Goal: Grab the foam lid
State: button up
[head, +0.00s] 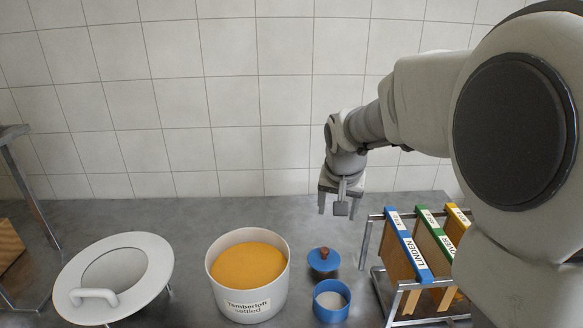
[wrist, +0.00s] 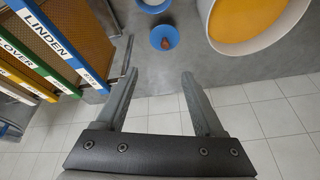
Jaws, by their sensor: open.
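A small round blue lid with a brown knob (head: 323,263) lies on the grey counter, just behind a blue pot (head: 331,314) holding something white. No label marks it as the foam lid. In the wrist view the blue lid (wrist: 156,37) is ahead of my fingertips, about centred between them, with the blue pot (wrist: 153,8) beyond, cut by the top edge. My gripper (head: 339,207) hangs pointing down, above and behind the blue lid and apart from it. In the wrist view its fingers (wrist: 158,76) are spread with nothing between them.
A white tub (head: 226,290) of yellow-orange contents stands left of the blue lid. A large pale lid with a handle (head: 151,262) lies farther left. A metal rack (head: 366,243) with labelled frames, one reading LINDEN (head: 409,245), stands close on the right. A tiled wall rises behind.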

jog(key=h+b, duration=0.1)
jog(key=b, duration=0.2)
send_near(325, 250)
jog(key=shift+m, duration=0.4)
jog(key=b+x, duration=0.4)
jog(key=x, duration=0.6)
jog(key=shift+w+f, duration=0.1)
jog(key=shift+f, duration=0.1)
jog(key=shift+r, duration=0.1)
grip_shut()
